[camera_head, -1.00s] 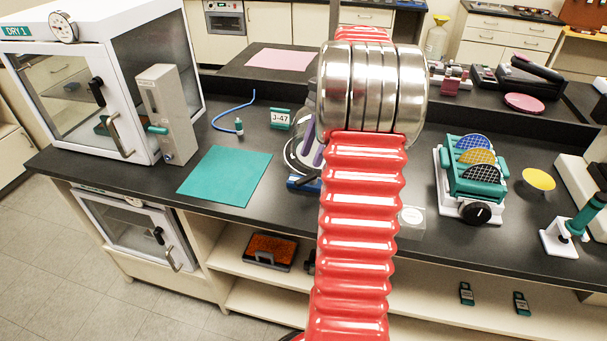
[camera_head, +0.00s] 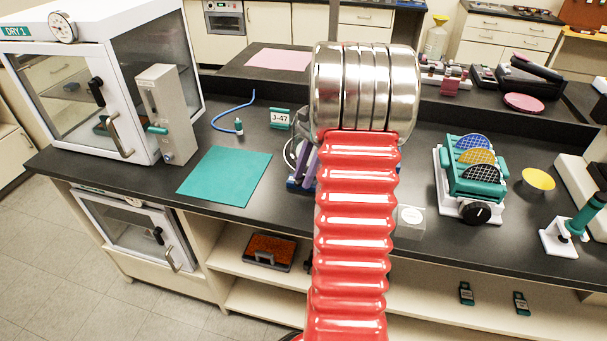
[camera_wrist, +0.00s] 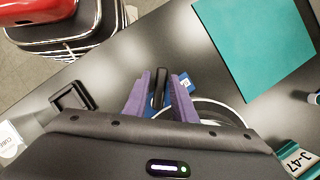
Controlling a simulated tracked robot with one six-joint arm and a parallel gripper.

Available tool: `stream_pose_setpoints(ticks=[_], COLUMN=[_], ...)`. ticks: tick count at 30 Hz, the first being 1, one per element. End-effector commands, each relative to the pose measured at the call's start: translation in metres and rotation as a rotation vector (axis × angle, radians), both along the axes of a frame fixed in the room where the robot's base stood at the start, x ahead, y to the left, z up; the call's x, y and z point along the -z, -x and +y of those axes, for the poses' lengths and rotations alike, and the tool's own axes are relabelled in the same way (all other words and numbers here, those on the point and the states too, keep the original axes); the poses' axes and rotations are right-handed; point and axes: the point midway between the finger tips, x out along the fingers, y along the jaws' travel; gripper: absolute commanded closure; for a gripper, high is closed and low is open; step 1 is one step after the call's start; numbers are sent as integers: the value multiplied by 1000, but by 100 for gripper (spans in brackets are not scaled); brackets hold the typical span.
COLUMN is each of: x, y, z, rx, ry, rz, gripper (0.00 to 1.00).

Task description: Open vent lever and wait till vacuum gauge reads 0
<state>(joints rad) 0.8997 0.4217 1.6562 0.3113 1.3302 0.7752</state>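A round device with a blue base (camera_head: 293,184) and a pale rim stands mid-bench, mostly hidden behind my arm. In the wrist view its blue part (camera_wrist: 186,84) and curved rim (camera_wrist: 222,108) show by my fingers. My gripper (camera_wrist: 160,82) points down there, its two purple fingers apart on either side of an upright black piece (camera_wrist: 158,90). I cannot tell whether this piece is the vent lever or whether the fingers touch it. No gauge shows on the visible part of this device. A round dial (camera_head: 62,27) sits on the DRY 1 cabinet (camera_head: 150,22); its reading is too small.
A grey unit with a teal handle (camera_head: 158,130) stands beside the cabinet. A teal mat (camera_head: 225,176), blue hose (camera_head: 231,112) and J-47 sign (camera_head: 280,118) lie left of my arm. A clear box (camera_head: 410,222) and a wafer rack (camera_head: 476,180) stand to the right.

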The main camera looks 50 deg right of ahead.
Motion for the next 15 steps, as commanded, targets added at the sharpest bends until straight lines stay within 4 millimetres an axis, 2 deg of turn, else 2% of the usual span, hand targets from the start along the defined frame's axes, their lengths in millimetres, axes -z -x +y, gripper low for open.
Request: stream_pose_setpoints(ticks=[2, 9, 14, 15], x=[0, 0, 0, 0], y=[0, 0, 0, 1], z=[0, 0, 0, 6], rx=[0, 0, 0, 0], ry=[0, 0, 0, 0], rz=[0, 0, 1, 1], gripper=[82, 99, 100, 100])
